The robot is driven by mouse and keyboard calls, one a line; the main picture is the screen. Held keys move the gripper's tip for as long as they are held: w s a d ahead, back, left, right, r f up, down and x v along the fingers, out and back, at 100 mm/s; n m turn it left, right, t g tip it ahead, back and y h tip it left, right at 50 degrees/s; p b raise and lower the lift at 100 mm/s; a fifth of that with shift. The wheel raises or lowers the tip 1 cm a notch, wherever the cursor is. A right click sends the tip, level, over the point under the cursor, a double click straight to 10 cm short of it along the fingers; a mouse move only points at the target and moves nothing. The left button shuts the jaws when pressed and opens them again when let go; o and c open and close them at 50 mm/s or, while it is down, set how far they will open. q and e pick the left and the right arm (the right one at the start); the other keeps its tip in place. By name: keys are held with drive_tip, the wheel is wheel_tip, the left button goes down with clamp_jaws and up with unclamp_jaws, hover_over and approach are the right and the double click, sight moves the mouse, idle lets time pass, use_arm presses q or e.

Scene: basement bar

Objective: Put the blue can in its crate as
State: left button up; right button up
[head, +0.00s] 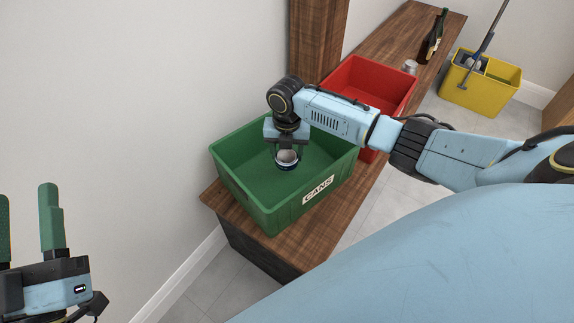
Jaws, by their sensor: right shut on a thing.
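The blue can (287,164) is held over the green crate (257,213) marked CANS, near its middle. A pale end and a dark blue band of the can show; the rest is hidden by the gripper. My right gripper (287,153) points down and is shut on the can. I cannot tell whether the can touches the crate floor. My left gripper (26,215) is at the lower left, away from the crate, with its green fingers apart and nothing between them.
The crate stands on the near end of a wooden counter (323,240). A red crate (367,83) stands behind it. Farther back are a clear glass or jar (410,67) and a dark bottle (433,40). A yellow mop bucket (482,88) is on the floor. A wooden post (316,40) rises behind.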

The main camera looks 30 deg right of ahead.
drive_tip(key=b, duration=0.3)
hover_over(287, 173)
wheel_tip(287, 173, down, 4)
drive_tip(key=shift+f, duration=0.2)
use_arm(q)
drive_tip(key=shift+s+a+r+t+h, duration=0.2)
drive_tip(key=shift+s+r+t+h, duration=0.15)
drive_tip(key=shift+s+r+t, duration=0.6)
drive_tip(key=shift+s+a+r+t+h, duration=0.2)
drive_tip(key=shift+s+r+t+h, duration=0.25)
drive_tip(key=shift+t, duration=0.8)
use_arm(e)
drive_tip(key=shift+f, duration=0.25)
use_arm(q)
drive_tip(key=shift+s, duration=0.1)
use_arm(e)
drive_tip(key=shift+f, duration=0.15)
use_arm(q)
drive_tip(key=shift+s+r, duration=0.1)
drive_tip(key=shift+s, duration=0.1)
use_arm(e)
drive_tip(key=shift+f, duration=0.5)
drive_tip(key=o, duration=0.8)
use_arm(q)
drive_tip(key=shift+r, duration=0.1)
use_arm(e)
drive_tip(key=shift+r, duration=0.15)
